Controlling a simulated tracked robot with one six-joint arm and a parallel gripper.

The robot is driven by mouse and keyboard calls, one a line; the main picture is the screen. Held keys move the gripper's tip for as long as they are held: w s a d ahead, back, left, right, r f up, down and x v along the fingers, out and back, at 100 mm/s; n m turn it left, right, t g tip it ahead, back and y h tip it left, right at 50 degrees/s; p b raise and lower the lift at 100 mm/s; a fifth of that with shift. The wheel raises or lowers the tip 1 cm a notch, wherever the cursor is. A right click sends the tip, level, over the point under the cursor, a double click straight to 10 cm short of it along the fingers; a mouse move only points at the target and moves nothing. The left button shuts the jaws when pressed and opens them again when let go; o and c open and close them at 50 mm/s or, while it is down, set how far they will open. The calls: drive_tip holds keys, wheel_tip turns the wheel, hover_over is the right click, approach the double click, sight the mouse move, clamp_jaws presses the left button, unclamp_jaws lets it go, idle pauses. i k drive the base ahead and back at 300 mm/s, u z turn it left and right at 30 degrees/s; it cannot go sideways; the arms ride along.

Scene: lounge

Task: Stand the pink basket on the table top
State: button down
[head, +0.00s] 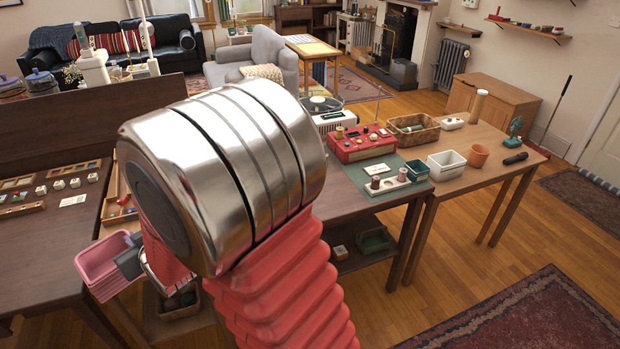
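The pink basket (102,262) is at the lower left in the head view, in front of the gap between the left dark table and the middle table. It looks roughly upright and clear of any surface. My gripper (128,262) is at the basket's right side, with its dark fingers at the rim, and looks shut on it. My arm's large metal joint and red sleeve hide part of the gripper and much of the middle table. The dark table top (42,236) is left of the basket; the middle table top (338,204) is to its right.
The left table carries small blocks and trays. The right table holds a wicker basket (413,128), a white bin (446,165) and an orange pot (479,155). Open floor lies in front.

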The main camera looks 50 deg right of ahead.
sight(324, 194)
drive_tip(key=z, duration=0.95)
drive_tip(key=i, duration=1)
drive_tip(key=z, duration=0.05)
